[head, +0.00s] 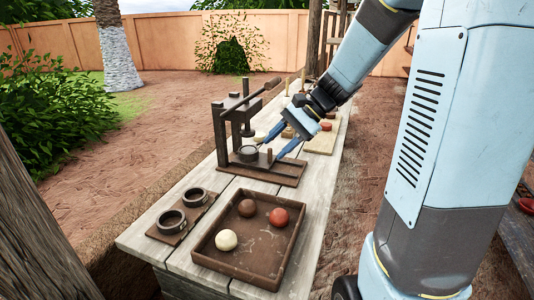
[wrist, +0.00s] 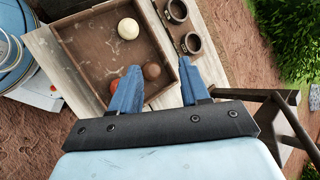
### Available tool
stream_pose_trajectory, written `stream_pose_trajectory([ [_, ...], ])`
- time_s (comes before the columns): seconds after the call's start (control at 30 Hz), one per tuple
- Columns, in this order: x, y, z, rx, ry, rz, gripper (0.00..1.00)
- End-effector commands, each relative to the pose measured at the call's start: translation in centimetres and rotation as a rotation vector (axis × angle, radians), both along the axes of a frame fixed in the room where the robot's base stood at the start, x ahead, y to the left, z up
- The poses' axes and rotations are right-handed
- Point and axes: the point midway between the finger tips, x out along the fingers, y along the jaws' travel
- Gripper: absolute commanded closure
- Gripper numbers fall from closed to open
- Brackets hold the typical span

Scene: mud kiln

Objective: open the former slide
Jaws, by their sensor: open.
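The former (head: 222,130) is a dark press with a post, a long lever and a ram, standing on a flat base plate (head: 262,172) on the bench. A round dark die (head: 248,153) sits under the ram; a small piece beside it at the right, near my fingers, may be the slide's handle. I cannot tell how far the slide is out.
A brown tray (head: 205,250) with a white, a brown and a red ball is at the bench's near end. Two dark rings (head: 172,221) on a small plate stand left of it. A board (head: 322,143) with small pieces lies behind my gripper.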

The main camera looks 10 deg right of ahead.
Motion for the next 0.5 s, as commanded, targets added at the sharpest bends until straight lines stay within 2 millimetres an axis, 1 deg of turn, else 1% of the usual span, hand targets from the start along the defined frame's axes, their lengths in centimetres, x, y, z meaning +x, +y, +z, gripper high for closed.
stream_pose_trajectory([
  [0.03,1.3,-0.2,-0.7,0.045,0.036,-0.036,0.54],
  [0.27,6.9,-1.2,-3.4,0.266,0.169,-0.208,0.54],
  [0.3,8.0,-1.6,-3.9,0.303,0.189,-0.241,0.54],
  [0.37,9.4,-2.1,-4.8,0.360,0.220,-0.286,0.54],
  [0.5,12.8,-3.7,-7.2,0.491,0.287,-0.401,0.54],
])
